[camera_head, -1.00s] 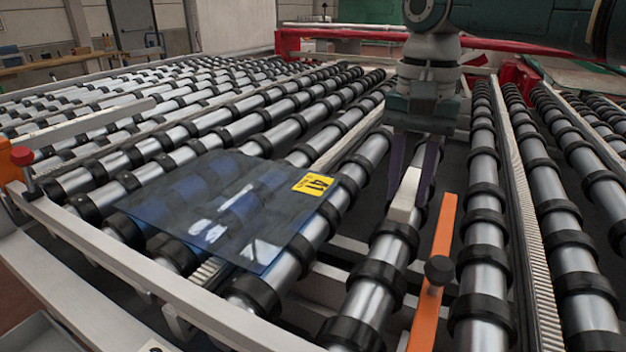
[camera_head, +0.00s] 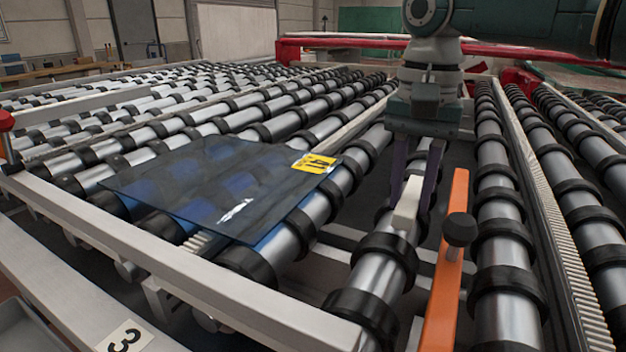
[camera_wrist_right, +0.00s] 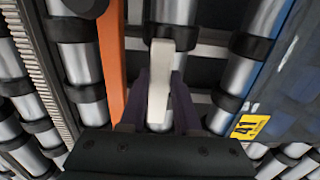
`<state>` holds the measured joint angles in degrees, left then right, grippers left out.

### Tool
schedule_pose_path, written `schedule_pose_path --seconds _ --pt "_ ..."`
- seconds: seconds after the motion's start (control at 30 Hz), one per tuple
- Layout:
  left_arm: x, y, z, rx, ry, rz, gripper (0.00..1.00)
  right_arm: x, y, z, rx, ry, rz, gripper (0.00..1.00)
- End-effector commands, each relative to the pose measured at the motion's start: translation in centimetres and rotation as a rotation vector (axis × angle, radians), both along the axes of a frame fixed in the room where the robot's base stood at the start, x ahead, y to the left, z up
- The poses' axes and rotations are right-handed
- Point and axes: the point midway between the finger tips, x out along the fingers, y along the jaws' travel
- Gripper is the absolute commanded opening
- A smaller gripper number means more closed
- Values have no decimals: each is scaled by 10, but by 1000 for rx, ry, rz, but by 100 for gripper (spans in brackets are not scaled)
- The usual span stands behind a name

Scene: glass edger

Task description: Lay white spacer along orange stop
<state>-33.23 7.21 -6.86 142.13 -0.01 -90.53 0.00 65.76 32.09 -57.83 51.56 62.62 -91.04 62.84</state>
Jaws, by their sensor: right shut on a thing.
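The white spacer (camera_head: 408,202) is a short pale bar held between the fingers of my right gripper (camera_head: 414,188), left of the orange stop. It also shows in the right wrist view (camera_wrist_right: 160,85), sticking out ahead of the fingers. The orange stop (camera_head: 445,275) is a long flat bar with a black knob (camera_head: 460,229). In the right wrist view the stop (camera_wrist_right: 114,60) runs roughly alongside the spacer with a gap between them. The spacer is over a roller; whether it touches the roller I cannot tell. My left gripper is not in view.
A dark blue glass sheet (camera_head: 215,190) with a yellow label (camera_head: 314,163) lies on the rollers to the left. A pale frame rail (camera_head: 170,260) runs along the front. Rollers with black rings (camera_head: 500,230) fill the right side.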

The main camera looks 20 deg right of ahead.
Motion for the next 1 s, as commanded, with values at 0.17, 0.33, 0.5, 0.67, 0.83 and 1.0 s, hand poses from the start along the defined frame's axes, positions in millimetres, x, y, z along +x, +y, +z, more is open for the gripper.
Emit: schedule_pose_path --seconds 0.17,0.33,0.5,0.67,0.83,1.0 --pt "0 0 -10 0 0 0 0 0 0 -8 -1 -1 -1 0" --pt "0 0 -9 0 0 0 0 0 0 -6 0 0 0 0" --pt "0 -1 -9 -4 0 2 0 0 0 -7 0 0 0 0" --pt "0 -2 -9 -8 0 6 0 0 0 -9 0 0 0 0" --pt "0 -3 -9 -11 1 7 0 0 0 -12 1 1 0 0" --pt "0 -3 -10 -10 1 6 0 0 0 -15 1 1 0 0"
